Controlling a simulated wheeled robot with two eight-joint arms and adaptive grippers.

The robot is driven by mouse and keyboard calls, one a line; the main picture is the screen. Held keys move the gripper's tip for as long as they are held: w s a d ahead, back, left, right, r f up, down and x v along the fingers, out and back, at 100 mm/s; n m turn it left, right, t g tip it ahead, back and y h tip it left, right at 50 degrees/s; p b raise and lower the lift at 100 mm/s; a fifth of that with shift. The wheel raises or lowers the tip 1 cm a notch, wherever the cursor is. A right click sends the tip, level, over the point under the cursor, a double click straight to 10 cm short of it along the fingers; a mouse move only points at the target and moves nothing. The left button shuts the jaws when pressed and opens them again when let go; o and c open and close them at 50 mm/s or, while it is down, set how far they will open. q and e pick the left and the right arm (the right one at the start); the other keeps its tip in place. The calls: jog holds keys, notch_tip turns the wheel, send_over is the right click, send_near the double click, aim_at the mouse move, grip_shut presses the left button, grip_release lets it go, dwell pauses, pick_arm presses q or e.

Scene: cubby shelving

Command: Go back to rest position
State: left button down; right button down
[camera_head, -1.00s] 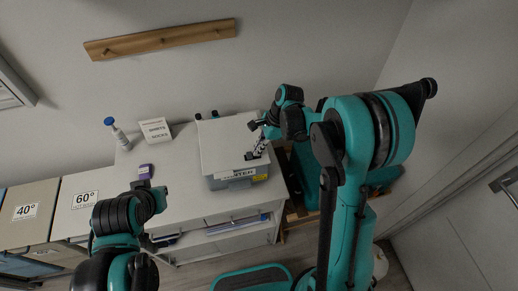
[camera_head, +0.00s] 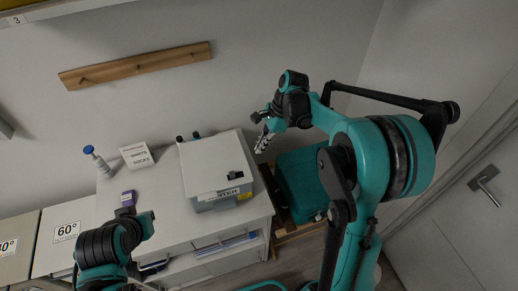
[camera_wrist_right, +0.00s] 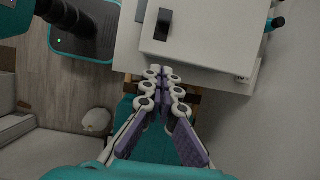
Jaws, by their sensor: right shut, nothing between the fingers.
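My right gripper (camera_head: 262,143) hangs in the air to the right of the printer-like white box, apart from it. In the right wrist view its fingers (camera_wrist_right: 165,78) meet at the tips with nothing between them. My left arm (camera_head: 97,250) is at the lower left, in front of the white cabinet.
The white box (camera_head: 205,165) with a dark handle stands on the white cabinet (camera_head: 155,212), also holding a purple box (camera_head: 128,198), a sign (camera_head: 136,155) and a blue-topped bottle (camera_head: 97,160). A teal bin (camera_head: 300,185) is right of the cabinet. A door (camera_head: 450,235) is far right.

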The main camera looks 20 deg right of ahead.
dwell(0.4)
jog(key=s+f+n+t+h+b, duration=0.2)
jog(key=s+f+n+t+b, duration=0.1)
jog(key=s+n+b, duration=0.4)
jog(key=s+f+n+t+h+b, duration=0.2)
jog(key=s+f+n+t+b, duration=0.2)
jog(key=s+n, duration=0.6)
notch_tip(320, 180, down, 2)
jog(key=b, duration=0.3)
jog(key=shift+s+f+n, duration=0.15)
jog(key=shift+s+n, duration=0.1)
jog(key=shift+n, duration=0.05)
